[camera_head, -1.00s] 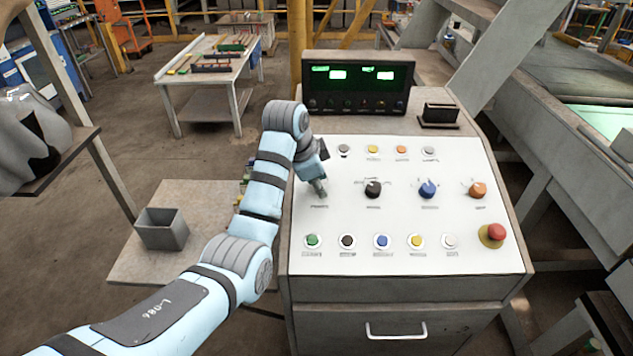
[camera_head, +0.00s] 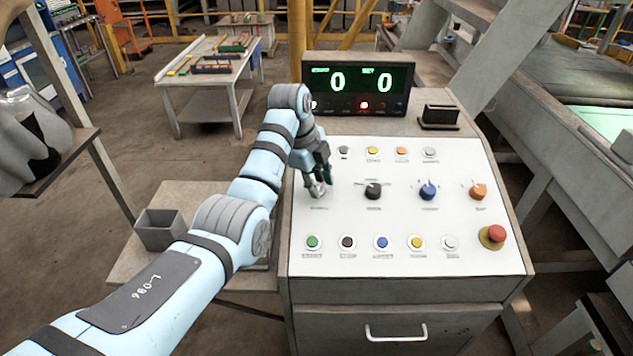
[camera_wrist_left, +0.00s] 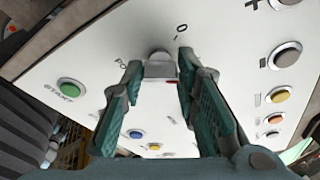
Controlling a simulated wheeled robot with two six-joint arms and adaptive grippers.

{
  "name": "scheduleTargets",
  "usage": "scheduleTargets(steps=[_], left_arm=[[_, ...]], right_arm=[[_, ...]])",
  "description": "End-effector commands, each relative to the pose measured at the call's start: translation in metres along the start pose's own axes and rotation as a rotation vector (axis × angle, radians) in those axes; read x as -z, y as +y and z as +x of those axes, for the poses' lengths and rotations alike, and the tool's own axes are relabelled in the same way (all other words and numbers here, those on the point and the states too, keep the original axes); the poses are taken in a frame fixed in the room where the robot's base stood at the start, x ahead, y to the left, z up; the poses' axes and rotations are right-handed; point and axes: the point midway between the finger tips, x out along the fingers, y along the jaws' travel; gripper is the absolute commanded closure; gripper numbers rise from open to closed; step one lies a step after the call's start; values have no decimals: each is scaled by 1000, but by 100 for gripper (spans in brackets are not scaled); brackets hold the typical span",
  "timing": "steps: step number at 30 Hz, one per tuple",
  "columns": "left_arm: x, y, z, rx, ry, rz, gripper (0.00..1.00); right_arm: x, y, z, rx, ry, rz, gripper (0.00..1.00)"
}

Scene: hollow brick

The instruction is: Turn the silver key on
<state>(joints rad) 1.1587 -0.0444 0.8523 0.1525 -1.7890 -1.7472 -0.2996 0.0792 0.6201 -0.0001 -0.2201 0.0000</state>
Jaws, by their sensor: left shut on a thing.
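The silver key (camera_head: 318,190) sits at the left of the white control panel (camera_head: 420,215), mostly covered by my left gripper in the head view. My left gripper (camera_head: 318,185) points down onto it. In the left wrist view the key's grey metal head (camera_wrist_left: 160,66) lies between the two teal fingers of my left gripper (camera_wrist_left: 160,72), which are shut on it. Panel marks show beside the key there, including an "O" and a short line. My right gripper is in neither view.
A black knob (camera_head: 373,191), blue knob (camera_head: 428,190) and orange knob (camera_head: 478,191) stand right of the key. Push buttons line the rows above and below. A red mushroom button (camera_head: 495,233) is at the right. The display (camera_head: 358,84) reads two zeros, with a red lamp lit.

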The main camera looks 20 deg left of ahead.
Motion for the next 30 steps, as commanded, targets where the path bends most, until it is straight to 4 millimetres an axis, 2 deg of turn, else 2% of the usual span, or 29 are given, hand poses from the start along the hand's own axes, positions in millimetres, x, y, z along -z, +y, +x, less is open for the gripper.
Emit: scheduleTargets(steps=[19,20,22,23,30], left_arm=[[2,4,5,-31,7,55,100],[2,4,5,-31,7,55,67],[2,4,5,-30,6,54,56],[2,4,4,-29,6,54,52],[0,2,2,-22,2,52,52]], right_arm=[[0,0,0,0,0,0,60],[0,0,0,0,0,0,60],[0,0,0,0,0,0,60],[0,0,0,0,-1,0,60],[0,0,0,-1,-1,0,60]])
